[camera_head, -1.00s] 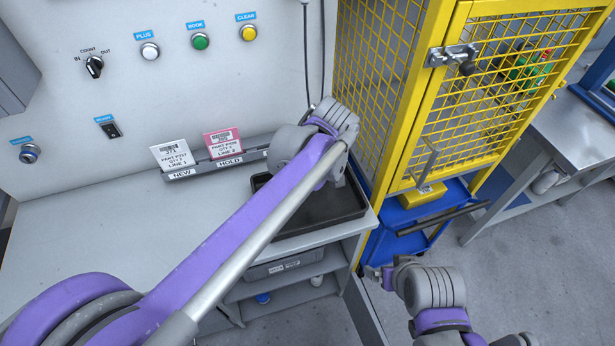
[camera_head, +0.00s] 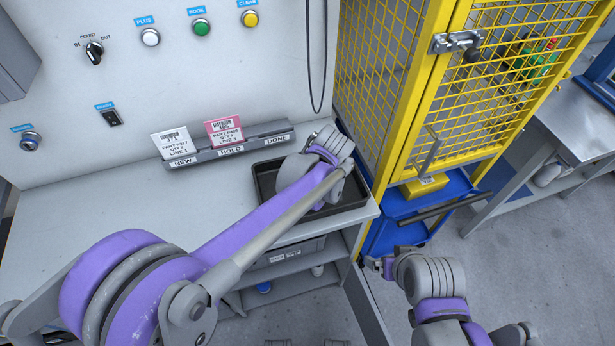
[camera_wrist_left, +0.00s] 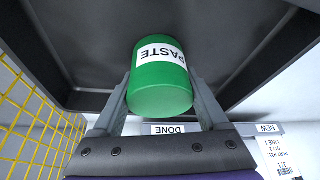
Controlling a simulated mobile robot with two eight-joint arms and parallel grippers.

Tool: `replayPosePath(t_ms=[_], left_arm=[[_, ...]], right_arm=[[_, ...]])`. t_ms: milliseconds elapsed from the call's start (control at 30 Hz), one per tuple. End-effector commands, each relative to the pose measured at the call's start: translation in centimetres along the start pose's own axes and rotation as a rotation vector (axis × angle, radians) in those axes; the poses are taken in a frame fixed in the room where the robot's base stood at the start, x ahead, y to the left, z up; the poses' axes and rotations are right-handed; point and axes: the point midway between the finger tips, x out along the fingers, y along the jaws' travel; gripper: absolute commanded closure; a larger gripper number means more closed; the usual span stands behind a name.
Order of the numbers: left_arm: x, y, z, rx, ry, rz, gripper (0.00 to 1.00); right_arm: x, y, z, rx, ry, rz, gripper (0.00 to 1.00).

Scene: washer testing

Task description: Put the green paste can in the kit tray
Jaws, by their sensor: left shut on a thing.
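The green paste can (camera_wrist_left: 160,88), with a white PASTE label, is between the fingers of my left gripper (camera_wrist_left: 160,95) in the left wrist view. The gripper is shut on it. The dark kit tray (camera_wrist_left: 85,60) fills the background behind the can. Whether the can touches the tray floor cannot be told. In the head view the black kit tray (camera_head: 264,190) lies on the bench's right end. My left wrist is over it and hides the can and fingers. My right gripper (camera_head: 375,265) is low, beyond the bench's right edge; its opening is unclear.
A card rail (camera_head: 205,158) marked NEW, HOLD and DONE stands behind the tray, with a white and a pink card. A yellow mesh cage (camera_head: 385,90) on a blue cart (camera_head: 425,210) is close on the right. The bench's left part (camera_head: 90,225) is clear.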

Motion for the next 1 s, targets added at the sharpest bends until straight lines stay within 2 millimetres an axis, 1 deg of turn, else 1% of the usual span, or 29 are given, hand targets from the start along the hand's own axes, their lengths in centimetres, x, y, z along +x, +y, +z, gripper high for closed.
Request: replayPosePath(t_ms=[167,200,267,300,333,567,667,767,1000], left_arm=[[0.3,0.0,0.1,0.0,0.0,0.0,0.92],[0.3,0.0,0.1,0.0,0.0,0.0,0.2],[0.3,0.0,0.1,0.0,0.0,0.0,0.09],[0.3,0.0,0.1,0.0,0.0,0.0,0.02],[0.3,0.0,0.1,0.0,0.0,0.0,0.0],[0.1,0.0,0.1,0.0,0.0,0.0,0.0],[-0.5,0.0,-0.1,0.001,0.0,0.001,0.0],[-1.9,0.1,0.0,0.003,0.0,0.001,0.0],[-7.2,0.0,0.0,0.003,0.0,0.001,0.0]], right_arm=[[0.2,0.0,0.2,0.0,-0.002,0.0,0.0],[0.2,0.0,0.2,0.0,-0.002,0.0,0.0],[0.2,0.0,0.2,0.0,-0.001,0.0,0.0],[0.2,0.0,0.2,0.0,-0.001,0.0,0.0],[0.2,0.0,0.2,0.0,-0.001,0.0,0.0],[0.1,0.0,0.1,0.0,-0.001,0.0,0.0],[-0.1,0.0,-0.1,0.0,0.001,0.0,0.0],[-0.1,0.0,-0.1,0.0,0.001,0.0,0.0],[-0.5,0.0,-0.4,0.0,0.003,0.0,0.0]])
